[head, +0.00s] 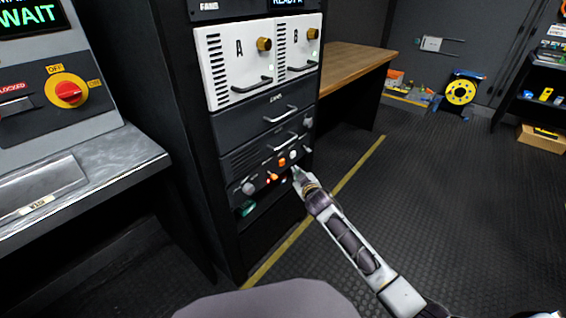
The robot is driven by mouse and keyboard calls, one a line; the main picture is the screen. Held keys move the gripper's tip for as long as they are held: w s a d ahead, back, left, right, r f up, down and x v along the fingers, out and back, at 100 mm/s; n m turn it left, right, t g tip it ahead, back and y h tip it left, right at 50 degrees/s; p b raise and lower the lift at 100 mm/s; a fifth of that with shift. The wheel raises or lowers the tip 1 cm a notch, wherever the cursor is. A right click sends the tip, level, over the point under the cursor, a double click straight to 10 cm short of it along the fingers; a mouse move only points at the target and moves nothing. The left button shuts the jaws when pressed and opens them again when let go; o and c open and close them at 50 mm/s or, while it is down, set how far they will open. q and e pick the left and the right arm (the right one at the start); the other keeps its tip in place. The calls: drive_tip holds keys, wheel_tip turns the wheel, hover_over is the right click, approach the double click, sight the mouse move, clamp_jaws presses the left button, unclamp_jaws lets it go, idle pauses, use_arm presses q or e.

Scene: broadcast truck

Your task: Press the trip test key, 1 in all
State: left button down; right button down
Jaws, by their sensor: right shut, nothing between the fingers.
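The lower panel of the rack (262,184) carries several small controls. They include an orange button (282,162), a pale round button (293,154), a red-orange one lower left and a grey knob (249,188). Any label naming the trip test key is too small to read, so I cannot tell which control it is. My right gripper (297,172) is shut and empty, with its tip at the panel's right part, just below the pale button. I cannot tell whether it touches anything. My left gripper is not in view.
Above are drawers with handles (281,113) and white units A (240,65) and B (298,48). A console with a red rotary switch (69,92) stands at left. A wooden bench (345,68) is behind. The floor right of the rack is open, with a yellow line.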

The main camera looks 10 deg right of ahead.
drive_tip(key=shift+s+d+p, duration=0.5)
drive_tip(key=shift+s+d, duration=0.1)
drive_tip(key=shift+s, duration=0.2)
idle(0.4)
